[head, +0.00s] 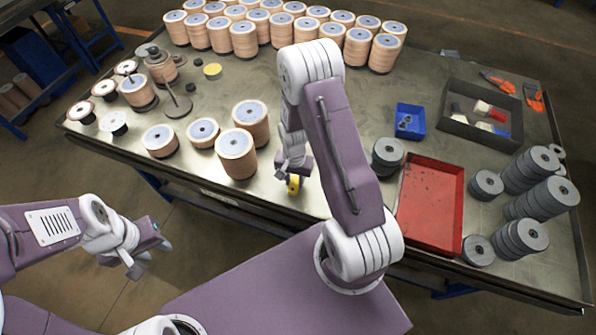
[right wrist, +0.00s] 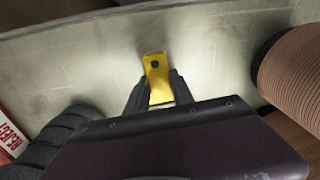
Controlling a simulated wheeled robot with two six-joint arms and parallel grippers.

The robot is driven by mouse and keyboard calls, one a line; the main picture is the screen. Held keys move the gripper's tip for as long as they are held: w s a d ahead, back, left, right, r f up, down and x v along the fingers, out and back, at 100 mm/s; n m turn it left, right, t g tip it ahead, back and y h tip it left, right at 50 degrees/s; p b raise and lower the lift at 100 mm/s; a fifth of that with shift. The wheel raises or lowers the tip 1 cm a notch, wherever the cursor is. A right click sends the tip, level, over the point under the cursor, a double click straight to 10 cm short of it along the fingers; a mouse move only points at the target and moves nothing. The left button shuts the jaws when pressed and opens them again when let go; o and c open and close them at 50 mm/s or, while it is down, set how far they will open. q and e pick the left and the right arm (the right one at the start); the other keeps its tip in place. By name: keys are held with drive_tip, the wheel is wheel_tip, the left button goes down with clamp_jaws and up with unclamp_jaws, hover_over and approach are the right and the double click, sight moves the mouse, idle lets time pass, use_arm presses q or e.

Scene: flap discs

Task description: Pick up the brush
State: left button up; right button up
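A small yellow piece with a dark spot (right wrist: 155,66) lies at the table's front edge, between the fingers of my right gripper (right wrist: 160,90). It also shows in the head view (head: 293,185), just below the right gripper (head: 294,168). It may be the brush or its handle; no bristles show. The fingers lie along both sides of it; I cannot tell whether they press on it. My left gripper (head: 152,258) is open and empty, off the table's front at the left.
Tan disc stacks (head: 236,153) stand left of my right gripper on the table (head: 330,105). A dark disc stack (head: 387,156), a red tray (head: 432,205), a blue bin (head: 410,120) and a grey tray (head: 460,128) stand right. More tan stacks fill the back.

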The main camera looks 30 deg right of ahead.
sight(294, 182)
clamp_jaws()
wheel_tip(294, 182, up, 10)
